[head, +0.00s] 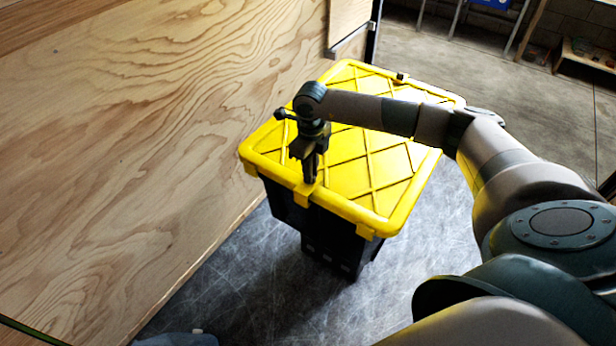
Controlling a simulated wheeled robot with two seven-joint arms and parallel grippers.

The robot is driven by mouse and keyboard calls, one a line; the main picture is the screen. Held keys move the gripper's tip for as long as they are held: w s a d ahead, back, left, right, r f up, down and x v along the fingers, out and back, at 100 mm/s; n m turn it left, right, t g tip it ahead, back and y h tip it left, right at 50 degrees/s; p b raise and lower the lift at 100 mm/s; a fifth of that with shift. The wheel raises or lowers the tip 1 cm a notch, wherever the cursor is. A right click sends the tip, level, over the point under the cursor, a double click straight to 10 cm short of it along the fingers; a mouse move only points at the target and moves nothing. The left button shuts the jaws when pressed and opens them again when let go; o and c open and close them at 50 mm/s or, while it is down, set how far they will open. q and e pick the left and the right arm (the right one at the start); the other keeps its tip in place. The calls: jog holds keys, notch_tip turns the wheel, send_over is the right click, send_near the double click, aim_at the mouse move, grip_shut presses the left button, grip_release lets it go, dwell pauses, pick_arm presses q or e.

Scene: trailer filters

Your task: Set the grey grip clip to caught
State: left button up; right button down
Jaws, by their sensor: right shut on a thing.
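A black tote with a yellow lid (365,160) stands on the floor against the plywood wall. My right gripper (309,180) points down at the lid's near edge, with its fingers closed at a clip (303,197) there. The part of the clip that shows below the fingers looks yellow; the fingers hide the rest, so I cannot tell whether any of it is grey or how it is set. A small dark piece (402,76) sits on the lid's far edge. My left gripper is out of view.
The plywood wall (130,150) rises close along the tote's left side. More yellow clips (366,232) show on the lid's near edge. The scuffed dark floor (240,290) in front is clear. A low wooden shelf (588,55) stands far off at the upper right.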

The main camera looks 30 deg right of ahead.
jog(key=shift+w+d, duration=0.3)
jog(key=shift+d, duration=0.3)
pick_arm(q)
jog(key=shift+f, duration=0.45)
pick_arm(e)
jog(key=c, duration=1.8)
grip_release()
jog(key=shift+o, duration=0.2)
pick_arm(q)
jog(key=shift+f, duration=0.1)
pick_arm(e)
jog(key=shift+r, duration=0.15)
jog(key=shift+r+b, duration=0.45)
jog(key=shift+r, duration=0.05)
pick_arm(q)
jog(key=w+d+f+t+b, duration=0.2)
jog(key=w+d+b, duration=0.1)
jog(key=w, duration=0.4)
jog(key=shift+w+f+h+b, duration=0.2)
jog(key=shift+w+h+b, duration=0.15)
jog(key=shift+b, duration=0.25)
pick_arm(e)
notch_tip(320, 180, up, 16)
